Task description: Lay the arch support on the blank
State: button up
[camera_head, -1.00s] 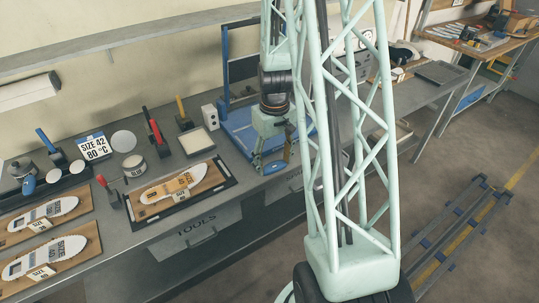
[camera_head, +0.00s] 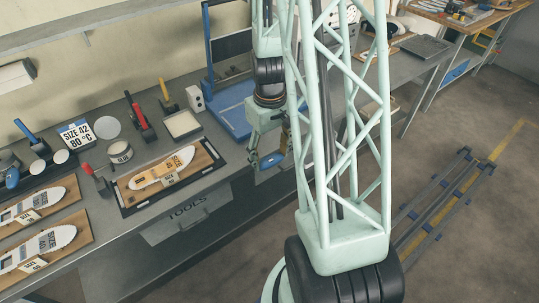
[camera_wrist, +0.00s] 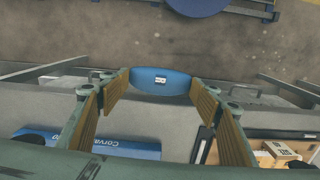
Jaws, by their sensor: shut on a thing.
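My gripper (camera_wrist: 160,86) is shut on the arch support (camera_wrist: 174,84), a blue, rounded piece with a small white label, held between the tan finger pads. In the head view my gripper (camera_head: 269,160) hangs at the bench's front edge, right of the blank, with the blue piece (camera_head: 272,160) between its fingers. The blank (camera_head: 152,175) is a pale insole shape on a brown board in a dark frame, with a small size block on it. The board corner shows at the lower right of the wrist view (camera_wrist: 257,152), clear of the arch support.
Left of the blank lie more boards (camera_head: 68,245) with pale insoles. Behind it stand a can (camera_head: 120,152), a red-handled tool (camera_head: 141,119) and a white-topped tray (camera_head: 183,125). A blue machine base (camera_head: 230,116) is behind my gripper.

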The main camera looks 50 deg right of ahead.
jog(key=shift+w, duration=0.1)
dwell(0.3)
